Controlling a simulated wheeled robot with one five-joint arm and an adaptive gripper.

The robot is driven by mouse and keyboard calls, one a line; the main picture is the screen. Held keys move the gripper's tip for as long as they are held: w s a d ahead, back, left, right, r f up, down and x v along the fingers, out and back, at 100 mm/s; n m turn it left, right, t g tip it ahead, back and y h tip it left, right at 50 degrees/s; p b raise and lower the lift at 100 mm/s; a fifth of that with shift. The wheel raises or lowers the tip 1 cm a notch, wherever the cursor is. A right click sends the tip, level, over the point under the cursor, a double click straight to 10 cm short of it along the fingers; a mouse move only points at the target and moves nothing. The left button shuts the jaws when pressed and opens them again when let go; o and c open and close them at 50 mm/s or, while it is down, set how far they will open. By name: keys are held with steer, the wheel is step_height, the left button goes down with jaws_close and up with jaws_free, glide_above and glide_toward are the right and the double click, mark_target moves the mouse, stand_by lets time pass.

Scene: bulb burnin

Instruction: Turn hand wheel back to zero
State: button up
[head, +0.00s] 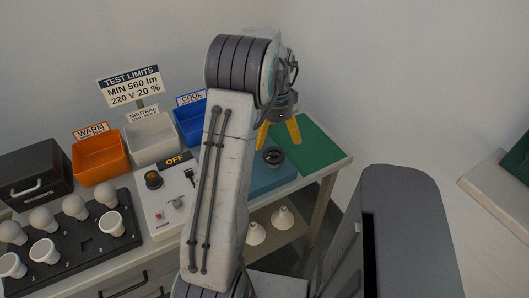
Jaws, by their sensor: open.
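A small black round wheel (273,156) sits on top of a blue-teal box (274,179) near the right end of the bench. It looks like the hand wheel; its scale or mark is too small to read. My gripper (279,132) has two yellow fingers spread apart, with nothing seen between them. The fingers point down above and behind the wheel in the picture, and I cannot tell the exact height gap. My arm hides the left part of the blue box. A white control panel (160,205) to the left has a display (174,160) reading OFF and a dark knob (153,180).
Orange (101,158), white (151,140) and blue (189,124) bins stand at the back. A black tray (75,238) holds several bulbs at the left, beside a black case (36,172). A green mat (306,148) at the right is clear. Lamps sit on the lower shelf.

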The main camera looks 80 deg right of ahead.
mark_target(274, 153)
steer(key=shift+w+m, duration=0.1)
steer(key=shift+m, duration=0.3)
steer(key=m, duration=0.5)
steer(key=shift+a, duration=0.15)
steer(key=shift+f, duration=3.65)
steer(key=shift+c, duration=0.4)
steer(key=c, duration=1.1)
steer(key=shift+c, duration=0.2)
